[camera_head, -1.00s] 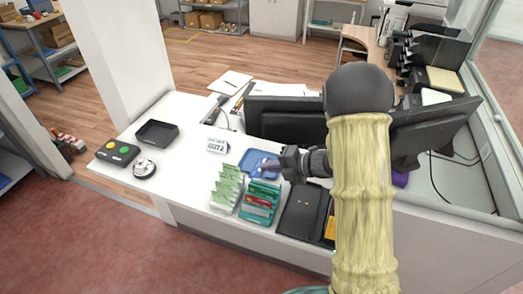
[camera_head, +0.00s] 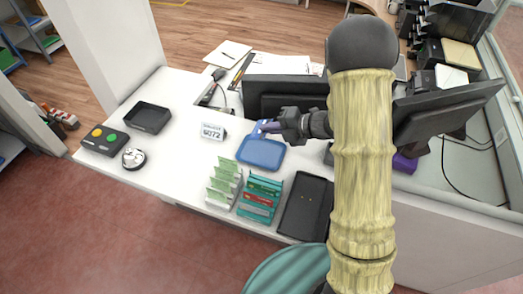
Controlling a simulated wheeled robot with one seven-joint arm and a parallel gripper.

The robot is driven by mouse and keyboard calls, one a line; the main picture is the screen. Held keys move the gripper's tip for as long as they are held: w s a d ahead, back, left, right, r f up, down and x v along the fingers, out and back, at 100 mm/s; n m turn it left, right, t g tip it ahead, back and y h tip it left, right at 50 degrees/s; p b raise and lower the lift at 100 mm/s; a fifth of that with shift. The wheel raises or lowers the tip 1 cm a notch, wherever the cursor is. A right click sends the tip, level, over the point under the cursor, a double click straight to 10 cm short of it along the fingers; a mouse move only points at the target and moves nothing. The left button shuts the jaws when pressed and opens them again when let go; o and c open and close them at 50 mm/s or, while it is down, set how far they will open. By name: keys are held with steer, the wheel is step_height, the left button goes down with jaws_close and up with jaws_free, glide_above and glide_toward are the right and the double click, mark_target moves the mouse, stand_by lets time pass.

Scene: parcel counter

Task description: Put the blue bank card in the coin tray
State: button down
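My gripper (camera_head: 272,127) is dark and reaches in from the right, over the far edge of a small blue tray. A small blue-violet flat piece, which looks like the blue bank card (camera_head: 260,128), sticks out leftward from its fingertips. The fingers look shut on it, though they are small here. The blue tray (camera_head: 261,153), which looks like the coin tray, lies on the white counter just below the gripper in the picture. It looks empty. I cannot tell how high the card is above the tray's edge.
Green-leaflet (camera_head: 223,183) and teal (camera_head: 259,200) racks stand in front of the tray, with a black tray (camera_head: 306,207) to their right. A number sign (camera_head: 213,132) stands left. Monitors (camera_head: 285,97) stand behind. The counter's left part holds a bell (camera_head: 133,158) and black box (camera_head: 148,117).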

steer(key=p, duration=0.1)
glide_above(269, 155)
steer(key=shift+w+f, duration=0.15)
steer(key=shift+f, duration=2.75)
steer(key=shift+f, duration=0.1)
steer(key=shift+f+p, duration=0.7)
steer(key=shift+f, duration=1.3)
steer(key=shift+f, duration=0.15)
steer(key=c, duration=2)
jaws_free()
